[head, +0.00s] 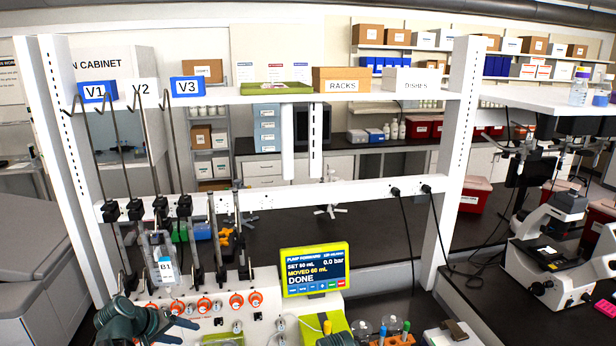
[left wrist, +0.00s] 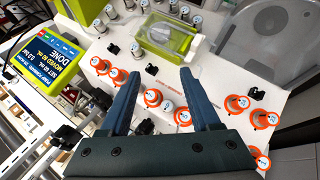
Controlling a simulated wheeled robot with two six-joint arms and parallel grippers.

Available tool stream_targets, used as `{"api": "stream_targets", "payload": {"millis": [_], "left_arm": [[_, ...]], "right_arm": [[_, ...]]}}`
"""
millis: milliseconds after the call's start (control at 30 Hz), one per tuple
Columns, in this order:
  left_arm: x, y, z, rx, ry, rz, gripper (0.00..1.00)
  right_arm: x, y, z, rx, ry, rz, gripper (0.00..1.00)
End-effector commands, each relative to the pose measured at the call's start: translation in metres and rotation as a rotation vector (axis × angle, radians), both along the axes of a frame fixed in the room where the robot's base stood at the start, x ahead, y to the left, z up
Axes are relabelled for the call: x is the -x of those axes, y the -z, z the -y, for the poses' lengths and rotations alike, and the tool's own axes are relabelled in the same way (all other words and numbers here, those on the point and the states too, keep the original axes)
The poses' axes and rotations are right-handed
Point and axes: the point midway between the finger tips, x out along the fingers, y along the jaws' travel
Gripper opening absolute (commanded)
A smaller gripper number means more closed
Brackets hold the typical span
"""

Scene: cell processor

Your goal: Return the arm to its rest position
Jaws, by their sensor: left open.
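My left gripper (head: 178,328) is low at the left in the head view, over the front of the cell processor (head: 262,322). In the left wrist view its two dark fingers (left wrist: 160,82) are spread apart with nothing between them. Beyond them lies the white panel with several orange-ringed knobs (left wrist: 153,97). I cannot tell how far the fingertips are from the knobs.
A bag labelled B1 (head: 166,268) hangs close above my left gripper, among several upright metal rods. A white frame with a shelf stands behind. A microscope (head: 560,245) is on the dark bench at right. A clear-lidded green unit (left wrist: 168,35) sits on the panel.

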Motion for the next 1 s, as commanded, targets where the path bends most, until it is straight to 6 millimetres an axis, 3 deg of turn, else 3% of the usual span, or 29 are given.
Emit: {"api": "stream_targets", "payload": {"millis": [33, 200, 400, 500, 733, 1000], "left_arm": [[0.006, 0.034, 0.04, -0.03, 0.079, -0.04, 0.63], [0.034, 0.093, 0.133, -0.147, 0.297, -0.17, 0.63], [0.083, 0.155, 0.216, -0.317, 0.531, -0.295, 0.63], [0.11, 0.18, 0.247, -0.411, 0.635, -0.346, 0.63], [0.157, 0.216, 0.287, -0.594, 0.794, -0.414, 0.63], [0.174, 0.224, 0.297, -0.67, 0.847, -0.435, 0.63]], "right_arm": [[0.0, 0.027, 0.0, 0.0, -0.002, 0.0, 0.5], [0.0, 0.067, 0.0, 0.0, -0.007, 0.001, 0.5], [-0.001, 0.114, 0.0, 0.002, -0.014, 0.001, 0.5], [-0.001, 0.136, 0.0, 0.001, -0.017, 0.002, 0.5], [-0.001, 0.17, 0.001, 0.002, -0.023, 0.003, 0.5], [-0.001, 0.179, 0.001, 0.002, -0.025, 0.002, 0.5]]}}
